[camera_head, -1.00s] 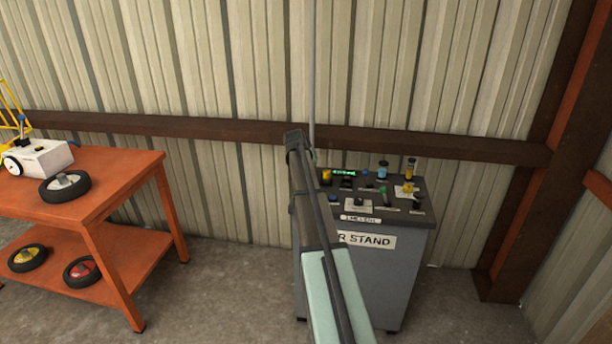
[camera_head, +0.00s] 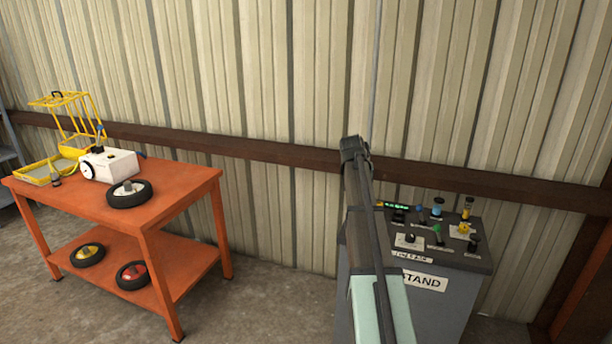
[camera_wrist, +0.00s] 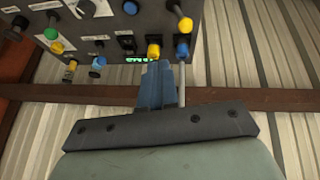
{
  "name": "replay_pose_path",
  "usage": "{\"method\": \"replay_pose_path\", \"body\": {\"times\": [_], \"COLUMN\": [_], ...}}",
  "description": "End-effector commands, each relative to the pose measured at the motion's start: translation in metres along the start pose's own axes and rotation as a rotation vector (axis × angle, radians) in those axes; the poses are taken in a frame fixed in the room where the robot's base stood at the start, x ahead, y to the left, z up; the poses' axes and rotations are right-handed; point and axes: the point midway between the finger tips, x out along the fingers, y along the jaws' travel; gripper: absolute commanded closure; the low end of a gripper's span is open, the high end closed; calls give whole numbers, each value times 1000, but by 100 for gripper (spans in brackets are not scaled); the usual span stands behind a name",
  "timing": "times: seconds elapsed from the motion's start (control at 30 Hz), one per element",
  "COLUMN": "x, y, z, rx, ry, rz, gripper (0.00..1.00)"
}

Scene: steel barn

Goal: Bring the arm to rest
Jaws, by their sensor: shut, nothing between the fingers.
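My gripper (camera_wrist: 158,82) shows in the wrist view with its blue-grey fingers together and nothing between them. The fingers point toward the edge of a dark control panel (camera_wrist: 105,20), where a yellow knob (camera_wrist: 153,50) appears just beyond the tips; I cannot tell how far apart they are. In the head view my arm rises in front of the grey control stand (camera_head: 440,305), and my fingers are not visible there.
The stand's top carries several knobs, levers and a green lit display (camera_head: 396,205). An orange table (camera_head: 190,190) at left holds a white machine (camera_head: 112,164), a wheel (camera_head: 129,194) and a yellow frame (camera_head: 75,110). Bare floor lies between table and stand. A corrugated wall (camera_head: 270,80) stands behind.

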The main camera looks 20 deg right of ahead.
Motion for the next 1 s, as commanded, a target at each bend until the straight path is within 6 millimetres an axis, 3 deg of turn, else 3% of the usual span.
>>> {"method": "replay_pose_path", "body": {"times": [0.3,0.37,0.5,0.77,1.0], "x": [0,-3,-3,50,101], "y": [-4,-8,-12,-28,-53], "z": [-4,4,43,116,204], "rx": [-71,-104,-146,-192,-243], "ry": [20,34,45,-28,-126], "rz": [-18,-50,-106,-150,-187], "gripper": [100,100,100,100,100]}}
